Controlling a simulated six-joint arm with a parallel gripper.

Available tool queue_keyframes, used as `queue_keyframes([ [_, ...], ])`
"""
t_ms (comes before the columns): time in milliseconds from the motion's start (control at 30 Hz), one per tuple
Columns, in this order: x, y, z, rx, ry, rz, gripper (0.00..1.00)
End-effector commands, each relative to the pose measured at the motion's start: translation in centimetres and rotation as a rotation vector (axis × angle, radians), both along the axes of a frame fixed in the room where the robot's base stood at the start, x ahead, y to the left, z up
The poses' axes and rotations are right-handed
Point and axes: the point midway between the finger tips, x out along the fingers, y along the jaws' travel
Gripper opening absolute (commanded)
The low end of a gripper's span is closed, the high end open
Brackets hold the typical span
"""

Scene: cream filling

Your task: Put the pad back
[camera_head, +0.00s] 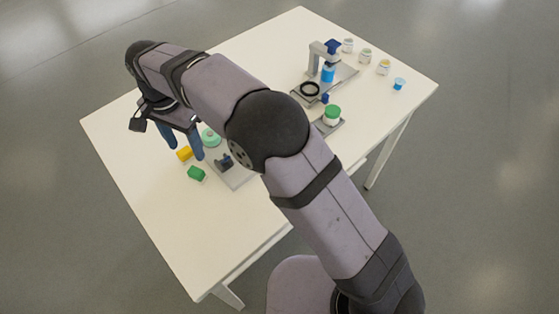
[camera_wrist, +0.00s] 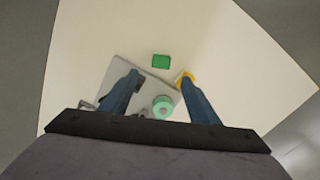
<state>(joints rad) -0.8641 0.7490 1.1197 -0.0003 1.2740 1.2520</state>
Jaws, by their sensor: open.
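My gripper (camera_head: 185,151) is open above the left part of the table, its two blue fingers spread and pointing down. In the wrist view my gripper (camera_wrist: 160,78) has nothing between its fingers. A green block (camera_head: 196,174) lies on the table and shows beyond the fingertips in the wrist view (camera_wrist: 161,61). A yellow block (camera_head: 184,153) lies close by; in the wrist view (camera_wrist: 181,76) the right finger partly hides it. I cannot tell which of these is the pad.
The table's near left is clear.

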Motion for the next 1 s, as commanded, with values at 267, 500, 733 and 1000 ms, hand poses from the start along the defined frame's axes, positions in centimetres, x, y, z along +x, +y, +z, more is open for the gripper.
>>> queue_keyframes([
  [267, 2.7, -8.1, 0.6, 0.001, -0.001, 0.050, 0.56],
  [500, 2.4, -21.8, 0.4, 0.002, -0.004, 0.154, 0.56],
  [733, -3.2, -33.0, -1.4, 0.000, -0.004, 0.263, 0.56],
  [1000, -10.2, -39.1, -3.7, 0.000, -0.004, 0.357, 0.56],
])
